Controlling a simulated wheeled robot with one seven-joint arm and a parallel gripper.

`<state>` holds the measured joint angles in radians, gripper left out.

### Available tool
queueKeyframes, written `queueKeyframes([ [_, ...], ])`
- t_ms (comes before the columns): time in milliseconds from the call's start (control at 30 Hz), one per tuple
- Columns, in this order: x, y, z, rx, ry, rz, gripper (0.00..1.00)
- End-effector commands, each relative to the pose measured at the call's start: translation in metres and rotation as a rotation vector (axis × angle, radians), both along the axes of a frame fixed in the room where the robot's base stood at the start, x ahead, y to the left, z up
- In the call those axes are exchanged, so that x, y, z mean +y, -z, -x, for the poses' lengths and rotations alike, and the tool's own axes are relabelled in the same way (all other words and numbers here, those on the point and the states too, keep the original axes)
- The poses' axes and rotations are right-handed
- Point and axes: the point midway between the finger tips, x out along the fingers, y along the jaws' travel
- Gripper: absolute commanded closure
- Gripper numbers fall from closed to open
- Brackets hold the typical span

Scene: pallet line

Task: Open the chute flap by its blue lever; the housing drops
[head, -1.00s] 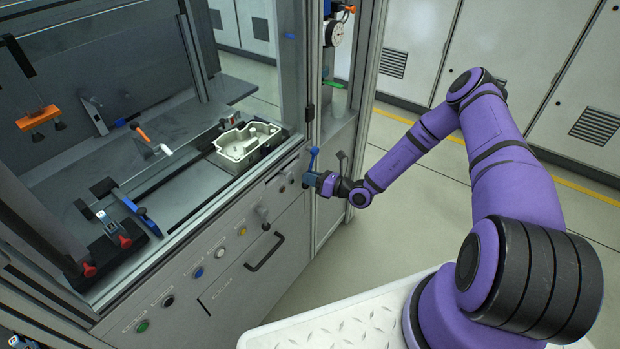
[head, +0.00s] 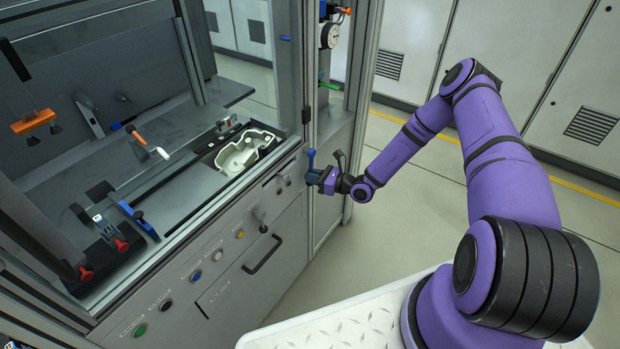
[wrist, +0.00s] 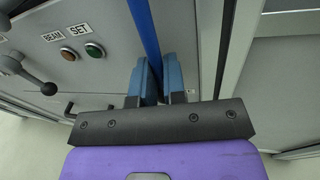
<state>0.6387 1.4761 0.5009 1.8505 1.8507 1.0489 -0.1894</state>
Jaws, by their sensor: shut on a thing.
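The blue lever (head: 311,158) stands upright on the front of the cell, near its right corner. My gripper (head: 312,178) is shut on it. In the wrist view the blue lever (wrist: 145,28) runs down between the two blue fingers of my gripper (wrist: 158,80). The pale housing (head: 246,153) lies tilted and sunk in the dark-edged chute opening (head: 218,167) at the right end of the deck. The chute flap is hidden below the housing.
Several coloured buttons (head: 196,275) and a black drawer handle (head: 263,253) are on the front panel. A knob lever (wrist: 28,72) sits left of my gripper in the wrist view. A frame post (head: 308,90) rises close behind the lever. The floor (head: 400,235) to the right is clear.

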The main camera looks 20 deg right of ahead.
Motion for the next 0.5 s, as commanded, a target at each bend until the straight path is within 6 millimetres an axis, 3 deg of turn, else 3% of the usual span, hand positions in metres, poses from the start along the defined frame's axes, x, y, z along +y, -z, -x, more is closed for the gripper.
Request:
queueKeyframes([
  [500, -0.020, 0.000, -0.013, -0.150, -0.001, 0.213, 1.00],
])
